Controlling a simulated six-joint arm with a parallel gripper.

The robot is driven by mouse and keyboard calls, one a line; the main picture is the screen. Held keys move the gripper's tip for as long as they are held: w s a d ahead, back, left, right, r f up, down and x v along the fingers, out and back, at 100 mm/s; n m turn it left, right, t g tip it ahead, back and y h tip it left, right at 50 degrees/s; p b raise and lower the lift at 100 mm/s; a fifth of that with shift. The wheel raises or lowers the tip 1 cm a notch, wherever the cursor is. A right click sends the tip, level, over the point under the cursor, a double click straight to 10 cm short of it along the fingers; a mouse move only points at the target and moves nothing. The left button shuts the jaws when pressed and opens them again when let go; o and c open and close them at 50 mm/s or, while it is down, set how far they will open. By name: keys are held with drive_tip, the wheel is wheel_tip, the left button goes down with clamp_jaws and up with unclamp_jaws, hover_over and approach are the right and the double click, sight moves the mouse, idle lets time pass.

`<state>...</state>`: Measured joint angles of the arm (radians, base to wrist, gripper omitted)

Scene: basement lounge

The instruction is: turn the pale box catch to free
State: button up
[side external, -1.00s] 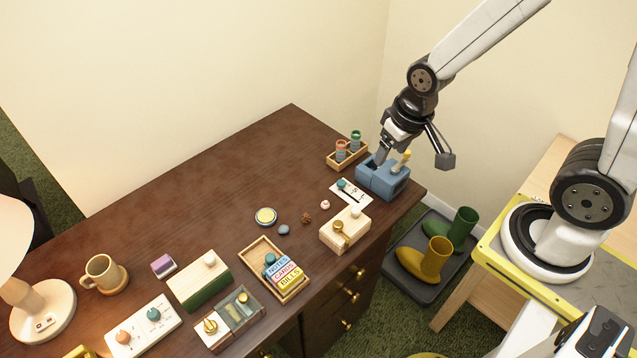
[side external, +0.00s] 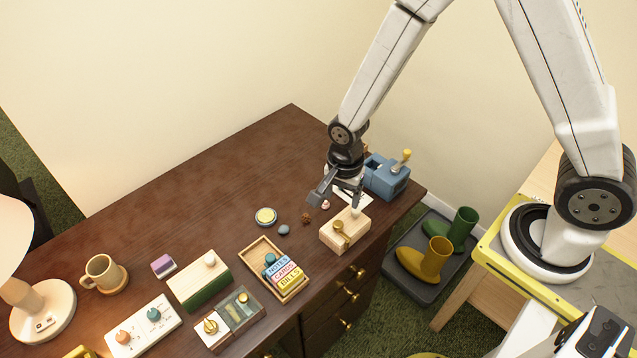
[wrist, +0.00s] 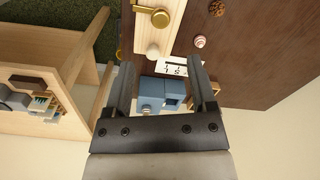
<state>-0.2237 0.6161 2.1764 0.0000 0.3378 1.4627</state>
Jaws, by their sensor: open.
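The pale box (side external: 345,234) sits near the desk's right front edge, with a brass catch (side external: 340,228) on its front side and a pale round knob (side external: 356,213) on top. In the wrist view the pale box (wrist: 146,38) is at the top, with its brass catch (wrist: 158,17) above its knob. My gripper (side external: 336,197) is open and empty, in the air just behind the pale box and apart from the catch. In the wrist view its two fingers (wrist: 161,68) point towards the box.
A blue block (side external: 386,178) with a yellow-tipped handle stands at the right rear. A white card (wrist: 176,68) lies between it and the pale box, partly hidden by my gripper. A tray of labelled blocks (side external: 258,249) is left of the box. The middle of the desk (side external: 225,195) is clear.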

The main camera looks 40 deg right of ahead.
sight(338, 224)
drive_tip(key=shift+a+f+m, duration=0.25)
drive_tip(key=shift+f+m, duration=0.15)
drive_tip(key=shift+f, duration=0.05)
drive_tip(key=shift+f, duration=0.15)
drive_tip(key=shift+f, duration=3.7)
drive_tip(key=shift+c, duration=0.2)
clamp_jaws()
